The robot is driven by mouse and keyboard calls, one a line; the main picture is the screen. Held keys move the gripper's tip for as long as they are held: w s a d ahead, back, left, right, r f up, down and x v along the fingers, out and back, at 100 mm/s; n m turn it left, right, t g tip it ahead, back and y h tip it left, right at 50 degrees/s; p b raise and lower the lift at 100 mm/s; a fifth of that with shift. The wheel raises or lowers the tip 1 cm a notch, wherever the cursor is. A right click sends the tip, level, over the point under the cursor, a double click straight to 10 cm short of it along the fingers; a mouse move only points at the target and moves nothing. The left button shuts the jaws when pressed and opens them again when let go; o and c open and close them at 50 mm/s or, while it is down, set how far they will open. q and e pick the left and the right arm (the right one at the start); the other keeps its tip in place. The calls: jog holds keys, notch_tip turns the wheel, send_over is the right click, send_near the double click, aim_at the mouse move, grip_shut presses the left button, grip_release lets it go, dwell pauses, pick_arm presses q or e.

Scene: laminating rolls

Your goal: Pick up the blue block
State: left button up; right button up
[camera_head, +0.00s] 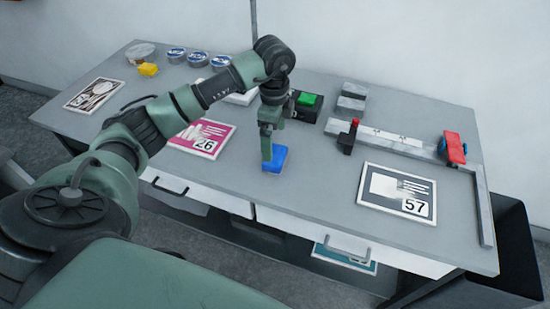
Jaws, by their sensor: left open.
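The blue block (276,160) lies on the grey table near its front middle. My left gripper (268,158) points down at the block. It is open, with its visible finger at the block's left side. The other finger is hidden, and I cannot tell whether the gripper touches the block. My right gripper is not in view.
A pink card marked 26 (203,138) lies left of the block, and a framed card marked 57 (397,194) lies right. A black box with a green top (307,103) stands behind. A yellow block (148,69) and several round tins are at the back left.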

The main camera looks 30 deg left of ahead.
aim_at(275, 155)
pick_arm(q)
jog(key=f, duration=0.2)
jog(key=f+p, duration=0.1)
jog(key=f, duration=0.3)
jog(key=shift+w+a+f+p, duration=0.1)
jog(key=shift+w+f+p, duration=0.15)
jog(key=shift+p, duration=0.05)
jog(key=shift+f, duration=0.5)
jog(key=c, duration=1.3)
jog(key=shift+c, duration=0.2)
jog(key=shift+r, duration=0.1)
notch_tip(275, 155, up, 20)
jog(key=b, duration=0.1)
